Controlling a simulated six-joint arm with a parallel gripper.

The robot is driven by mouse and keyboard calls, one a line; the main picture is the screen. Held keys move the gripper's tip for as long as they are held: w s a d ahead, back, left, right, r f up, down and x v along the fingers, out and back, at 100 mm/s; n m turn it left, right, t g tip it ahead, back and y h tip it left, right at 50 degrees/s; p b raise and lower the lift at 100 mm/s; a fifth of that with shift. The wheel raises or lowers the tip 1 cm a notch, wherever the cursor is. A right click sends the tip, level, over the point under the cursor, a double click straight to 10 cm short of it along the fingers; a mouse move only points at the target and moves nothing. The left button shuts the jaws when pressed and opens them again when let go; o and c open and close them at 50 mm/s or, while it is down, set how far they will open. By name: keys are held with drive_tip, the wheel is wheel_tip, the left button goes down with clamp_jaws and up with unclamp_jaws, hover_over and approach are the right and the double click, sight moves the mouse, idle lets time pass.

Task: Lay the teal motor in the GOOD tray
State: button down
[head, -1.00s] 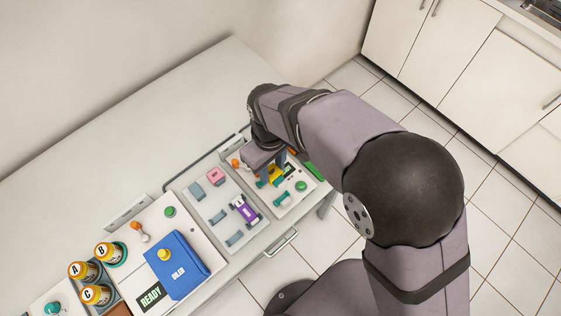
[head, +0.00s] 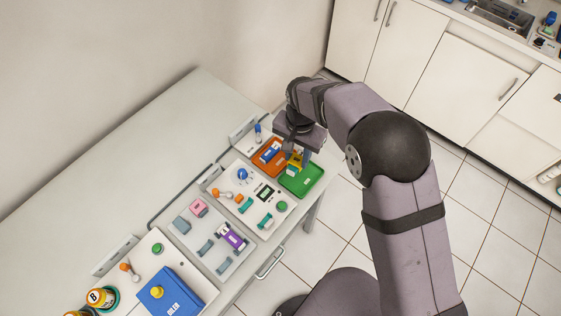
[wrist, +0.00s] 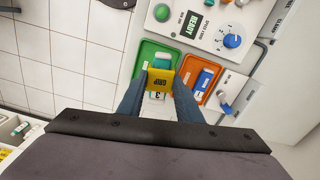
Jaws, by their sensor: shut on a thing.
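My gripper (head: 293,157) is shut on the yellow GRIP piece (wrist: 160,79) of the teal motor. Teal and white parts of the motor (wrist: 162,63) show beyond the yellow piece in the wrist view, and a white part marked 3 shows on its near side. The motor's middle is hidden by the yellow piece and the fingers. In the wrist view it overlaps the green tray (wrist: 145,101); I cannot tell whether it touches. The green tray (head: 302,181) has a pale label too small to read in the head view.
An orange tray (head: 262,170) beside the green one holds a blue and white motor (head: 271,152). A blue item (head: 258,130) stands beyond it. The white test panel (head: 233,188) has a blue dial, a display, a green button and teal cradles. A purple motor (head: 231,237) lies on the grey panel.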

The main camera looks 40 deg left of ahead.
drive_tip(key=shift+w+d+f+m, duration=0.1)
drive_tip(key=shift+w+d+m, duration=0.1)
drive_tip(key=shift+w+m, duration=0.3)
drive_tip(key=shift+w+d+f+m, duration=0.1)
drive_tip(key=shift+w+d+m, duration=0.05)
drive_tip(key=shift+w+m, duration=0.35)
drive_tip(key=shift+f, duration=0.1)
drive_tip(key=b, duration=0.6)
hover_over(300, 178)
drive_tip(key=shift+f, duration=4.65)
drive_tip(key=c, duration=1.2)
unclamp_jaws()
drive_tip(key=shift+r, duration=0.1)
